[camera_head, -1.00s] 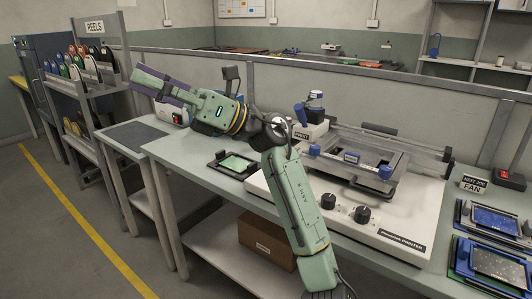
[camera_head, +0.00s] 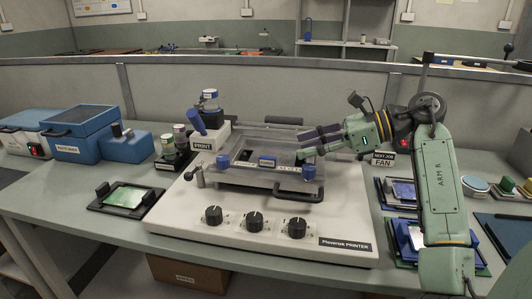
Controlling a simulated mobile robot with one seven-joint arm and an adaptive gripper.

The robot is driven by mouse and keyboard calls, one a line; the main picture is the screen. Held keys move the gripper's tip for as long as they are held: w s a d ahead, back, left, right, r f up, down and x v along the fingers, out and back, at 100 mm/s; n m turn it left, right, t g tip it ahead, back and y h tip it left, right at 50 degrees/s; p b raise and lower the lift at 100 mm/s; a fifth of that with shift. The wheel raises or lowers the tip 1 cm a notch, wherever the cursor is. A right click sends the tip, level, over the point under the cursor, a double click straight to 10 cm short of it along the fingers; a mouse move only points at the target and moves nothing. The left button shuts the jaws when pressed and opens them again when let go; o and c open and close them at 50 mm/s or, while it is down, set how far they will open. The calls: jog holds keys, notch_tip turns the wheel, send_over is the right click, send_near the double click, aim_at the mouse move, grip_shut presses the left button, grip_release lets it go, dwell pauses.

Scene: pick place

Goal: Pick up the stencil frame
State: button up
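A grey metal frame (camera_head: 228,173) with blue knobs lies on top of the white printer, in the middle of the view. It looks like the stencil frame, but no label on it says so. Its front handle (camera_head: 285,192) points toward me. My gripper (camera_head: 301,144) has dark purple fingers that point left, over the right rear part of the frame. The fingers look apart, with nothing seen between them. Whether they touch the frame cannot be told. Part of the frame's right side is hidden by the gripper.
The printer's knobs (camera_head: 254,221) line its front. A black holder with a green board (camera_head: 126,196) lies at left. Blue machines (camera_head: 85,133) stand behind it. A "NEXT JOB FAN" sign (camera_head: 383,159) and blue trays (camera_head: 403,243) are at right, partly behind my arm.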

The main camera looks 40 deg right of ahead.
aim_at(273, 158)
jog(key=p+x, duration=0.1)
jog(key=x, duration=0.3)
jog(key=p+x, duration=0.1)
jog(key=x, duration=0.4)
jog(key=shift+s+a, duration=0.2)
jog(key=shift+s, duration=0.05)
jog(key=shift+c, duration=0.3)
grip_shut()
